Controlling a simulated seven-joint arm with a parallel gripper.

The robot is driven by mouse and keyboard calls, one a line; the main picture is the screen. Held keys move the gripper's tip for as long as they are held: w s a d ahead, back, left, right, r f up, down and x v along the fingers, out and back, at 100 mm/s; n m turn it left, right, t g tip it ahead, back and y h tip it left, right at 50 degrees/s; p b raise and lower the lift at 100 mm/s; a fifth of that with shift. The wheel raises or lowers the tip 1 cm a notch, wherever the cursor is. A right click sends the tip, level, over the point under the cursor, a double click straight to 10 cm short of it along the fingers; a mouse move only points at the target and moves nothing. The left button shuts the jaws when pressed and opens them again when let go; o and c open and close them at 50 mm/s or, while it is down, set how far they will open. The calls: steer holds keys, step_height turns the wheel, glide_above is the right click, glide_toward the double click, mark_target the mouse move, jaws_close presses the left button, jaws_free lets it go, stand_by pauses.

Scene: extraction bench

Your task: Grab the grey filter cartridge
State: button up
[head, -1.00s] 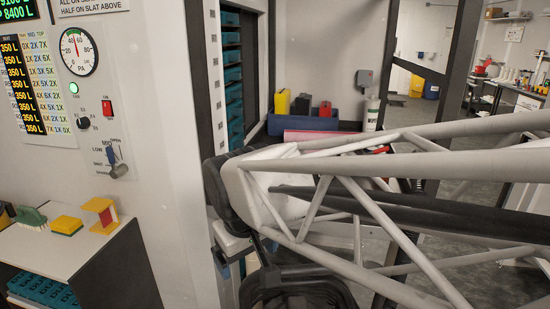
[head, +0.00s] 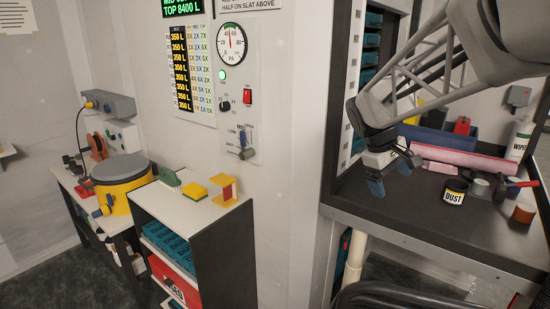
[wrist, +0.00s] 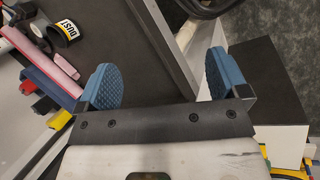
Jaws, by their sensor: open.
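I cannot make out a grey filter cartridge for certain in either view. A small grey-green round item (head: 480,187) lies on the dark bench next to the black DUST tub (head: 455,190), but I cannot tell what it is. My gripper (head: 391,176) has blue ribbed pads and hangs near the left end of the dark bench. In the wrist view my gripper (wrist: 160,78) is open, with nothing between its pads. The DUST tub (wrist: 64,33) shows at the upper left there, apart from the pads.
The dark bench (head: 400,205) also bears a pink roll (head: 458,158), a white wipes bottle (head: 520,138) and a brown cylinder (head: 523,213). Left of the white wall panel stand a shelf unit (head: 190,222) with teal trays and a yellow drum (head: 125,190).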

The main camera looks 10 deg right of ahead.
steer(key=w+d+n+g+h, duration=0.2)
steer(key=w+d, duration=0.9)
steer(key=d, duration=0.2)
steer(key=n+g+h, duration=0.4)
steer(key=g, duration=0.1)
glide_toward(478, 182)
steer(key=shift+s+d+r, duration=0.25)
steer(key=shift+s+r, duration=0.3)
steer(key=shift+s, duration=0.25)
steer(key=d+f, duration=0.2)
steer(key=shift+f+n, duration=0.3)
steer(key=shift+f, duration=0.05)
steer(key=shift+d+f+g, duration=0.1)
steer(key=shift+f+g, duration=0.1)
steer(key=shift+g, duration=0.1)
steer(key=shift+x, duration=1.3)
